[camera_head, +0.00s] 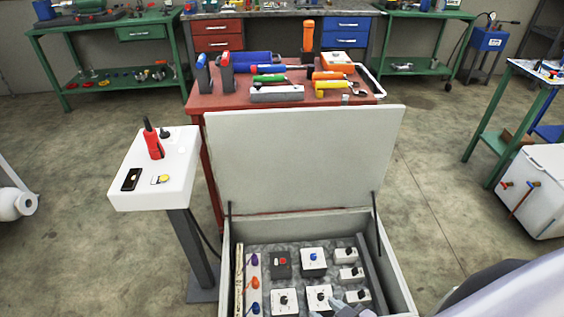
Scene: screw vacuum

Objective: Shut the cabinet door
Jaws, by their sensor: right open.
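The cabinet door (298,155) is a flat pale grey panel. It stands raised at the far edge of the cabinet (402,292), leaning back, with dark struts at both lower corners. The cabinet is open at the top and shows switch boxes, knobs and a grey side bar inside. My right gripper (338,302) is at the bottom edge of the view, over the front switches inside the cabinet outline. It is open, small and partly cut off; contact with the switches cannot be told. It is well apart from the raised door. My left gripper is not in view.
A white control stand (178,180) with a red handheld device is left of the cabinet. A red table (228,101) full of tools stands close behind the door. A white bin (545,180) is at the right. Floor between bin and cabinet is clear.

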